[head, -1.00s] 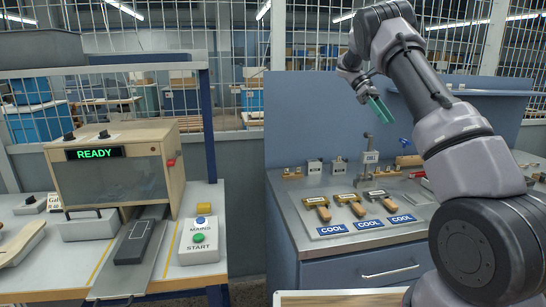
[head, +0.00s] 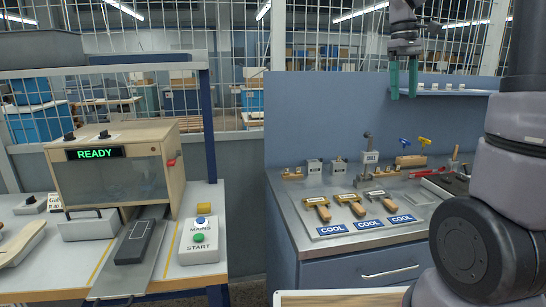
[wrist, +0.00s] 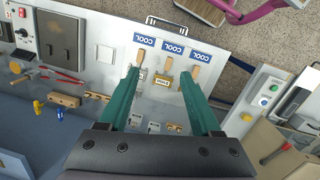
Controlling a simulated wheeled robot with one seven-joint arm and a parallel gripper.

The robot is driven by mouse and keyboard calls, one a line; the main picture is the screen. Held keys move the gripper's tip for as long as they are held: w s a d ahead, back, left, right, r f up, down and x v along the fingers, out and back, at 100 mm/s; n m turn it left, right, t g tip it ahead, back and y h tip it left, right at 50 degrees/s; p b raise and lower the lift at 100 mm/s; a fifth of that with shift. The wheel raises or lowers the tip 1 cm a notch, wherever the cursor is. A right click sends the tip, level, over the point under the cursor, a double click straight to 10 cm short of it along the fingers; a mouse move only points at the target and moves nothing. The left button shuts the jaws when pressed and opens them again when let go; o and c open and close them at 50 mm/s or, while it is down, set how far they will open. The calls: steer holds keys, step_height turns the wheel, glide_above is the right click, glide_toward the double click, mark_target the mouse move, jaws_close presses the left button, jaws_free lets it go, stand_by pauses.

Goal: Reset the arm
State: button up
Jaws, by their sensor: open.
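My gripper (head: 403,78) hangs high in front of the blue back panel, its two green fingers pointing down. It is open and empty. In the wrist view the gripper (wrist: 163,85) shows its fingers spread apart above the metal bench, with nothing between them but the bench far below. My arm rises at the right of the head view, and part of it runs out of the top of the picture.
Wooden-handled tools (head: 357,208) lie behind blue COOL labels on the metal bench (head: 290,210). A wooden stamping machine (head: 115,165) showing READY stands left, beside a START control box (head: 199,243). A wall shelf (head: 450,92) is close to the gripper.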

steer(key=s+a+m+t+y, duration=0.1)
steer(key=s+a+m+t, duration=0.3)
steer(key=s, duration=0.4)
steer(key=s+a+f+m+t+y, duration=0.1)
steer(key=s+a+m+t, duration=0.3)
steer(key=s, duration=0.5)
steer(key=shift+s+a+y, duration=0.15)
steer(key=shift+a+y, duration=0.45)
steer(key=shift+a, duration=0.1)
